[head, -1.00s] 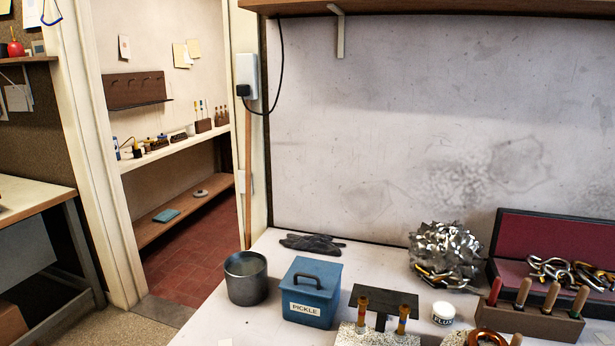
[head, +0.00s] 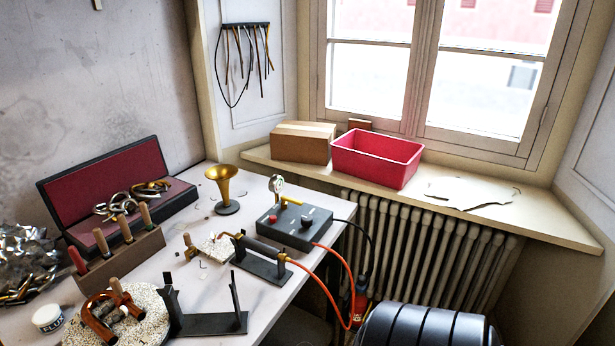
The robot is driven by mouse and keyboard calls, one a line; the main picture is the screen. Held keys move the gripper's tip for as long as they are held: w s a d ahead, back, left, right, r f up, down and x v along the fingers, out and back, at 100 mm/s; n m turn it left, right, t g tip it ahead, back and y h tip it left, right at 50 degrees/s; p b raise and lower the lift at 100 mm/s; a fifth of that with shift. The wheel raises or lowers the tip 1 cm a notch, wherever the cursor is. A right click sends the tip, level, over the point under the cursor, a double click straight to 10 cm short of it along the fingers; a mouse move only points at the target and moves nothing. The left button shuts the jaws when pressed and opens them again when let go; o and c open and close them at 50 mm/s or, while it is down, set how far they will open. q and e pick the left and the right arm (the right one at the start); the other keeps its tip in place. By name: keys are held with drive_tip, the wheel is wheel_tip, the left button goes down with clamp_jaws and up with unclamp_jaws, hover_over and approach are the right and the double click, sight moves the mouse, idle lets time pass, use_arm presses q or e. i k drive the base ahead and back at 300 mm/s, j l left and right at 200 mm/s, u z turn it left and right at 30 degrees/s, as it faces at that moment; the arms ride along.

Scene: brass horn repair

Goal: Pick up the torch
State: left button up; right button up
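The torch (head: 262,247) lies across a dark stand (head: 262,266) near the right front edge of the workbench (head: 205,285). It has a dark handle with brass-coloured ends, and a thin neck points left towards a small pale block. An orange hose (head: 322,287) runs from its right end, over the bench edge and down. Another orange hose section meets the grey control box behind it. Neither of my grippers is in the head view.
The grey control box (head: 294,229) and a brass horn bell (head: 225,190) stand behind the torch. A dark angled stand (head: 210,323) and a round speckled plate (head: 150,325) are to its left. A radiator (head: 430,245) and a black ribbed rounded object (head: 425,325) are right of the bench.

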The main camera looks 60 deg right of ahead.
sight(266, 251)
drive_tip(key=z, duration=1.55)
